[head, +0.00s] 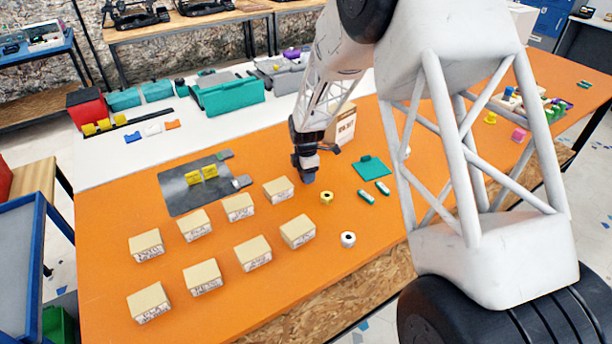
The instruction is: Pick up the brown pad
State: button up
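No thing that I can clearly make out as a brown pad shows in the head view. The nearest in colour are a cardboard box (345,126) behind my gripper and several tan labelled blocks (298,231) in two rows on the orange table. A flat teal pad (370,168) lies to the right of my gripper. My gripper (308,177) points down over the table, right of the nearest tan block (278,190). Its fingertips are small and dark, and I cannot tell whether they are open or hold anything. My arm hides part of the table's right side.
A grey mat (180,199) with yellow pieces lies at left. A yellow nut-like piece (326,197), a white ring (348,239) and two small green-and-white pieces (366,196) lie near my gripper. Teal bins (232,96) stand behind. The orange table (105,215) is bare along its left edge.

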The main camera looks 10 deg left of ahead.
jog(key=c, duration=0.6)
jog(key=shift+r, duration=0.1)
jog(key=shift+r, duration=0.85)
jog(key=shift+s+d+r, duration=0.1)
jog(key=shift+s+r, duration=0.05)
jog(key=shift+r, duration=0.75)
jog(key=s+d, duration=0.2)
jog(key=s, duration=0.2)
jog(key=s+d+r, duration=0.1)
jog(key=s+d, duration=0.1)
jog(key=s, duration=0.3)
jog(key=s+d, duration=0.3)
jog(key=s, duration=0.2)
jog(key=shift+r, duration=0.15)
